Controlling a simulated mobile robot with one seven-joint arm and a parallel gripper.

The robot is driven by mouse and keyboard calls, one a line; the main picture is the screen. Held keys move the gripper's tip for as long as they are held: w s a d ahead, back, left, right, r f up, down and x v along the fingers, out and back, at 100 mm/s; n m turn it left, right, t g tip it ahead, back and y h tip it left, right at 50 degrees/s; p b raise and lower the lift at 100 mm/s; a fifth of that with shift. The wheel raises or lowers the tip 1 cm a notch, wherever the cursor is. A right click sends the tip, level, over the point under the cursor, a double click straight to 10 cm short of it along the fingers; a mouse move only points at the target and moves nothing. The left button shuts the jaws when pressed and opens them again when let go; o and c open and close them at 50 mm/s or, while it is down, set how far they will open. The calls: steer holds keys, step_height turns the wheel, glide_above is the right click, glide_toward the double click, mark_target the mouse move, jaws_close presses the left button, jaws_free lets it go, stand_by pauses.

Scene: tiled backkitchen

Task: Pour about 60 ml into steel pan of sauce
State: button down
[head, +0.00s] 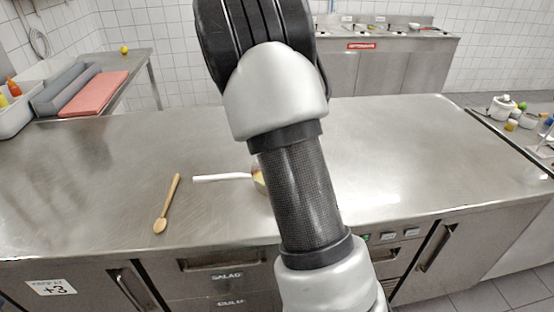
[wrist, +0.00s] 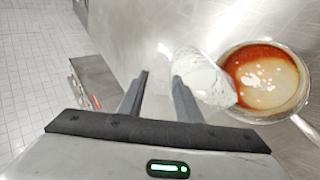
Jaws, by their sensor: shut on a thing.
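The steel pan (wrist: 285,108) is at the right of the wrist view, with red-orange sauce (wrist: 242,57) and a large pale, creamy patch in it. In the head view its pale handle (head: 222,177) points left; my arm hides most of the pan. My gripper (wrist: 160,78) is shut on a whitish, see-through vessel (wrist: 205,78), seen just right of the fingers. The vessel appears tilted, its far end overlapping the pan's left rim in the picture. The grip point and any falling stream cannot be made out. My gripper is hidden in the head view.
A wooden spoon (head: 167,204) lies on the steel counter (head: 90,170), left of the pan handle. A red board (head: 88,92) and bottles stand at the back left. Much of the counter is bare. Pots (head: 502,107) stand on the right-hand unit.

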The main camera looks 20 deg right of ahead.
stand_by(0.5)
steer(key=shift+d+r+p, duration=0.1)
steer(key=shift+r+p, duration=0.35)
steer(key=shift+p, duration=0.25)
steer(key=shift+d+r+y+p, duration=0.1)
steer(key=shift+d+y+p, duration=0.2)
steer(key=shift+p, duration=0.35)
steer(key=shift+d+y+p, duration=0.25)
steer(key=shift+y+p, duration=0.05)
steer(key=shift+p, duration=0.6)
steer(key=shift+d+f+p, duration=0.1)
steer(key=shift+f+p, duration=0.2)
steer(key=shift+p, duration=0.05)
steer(key=shift+r+y+p, duration=0.1)
steer(key=shift+y+p, duration=0.2)
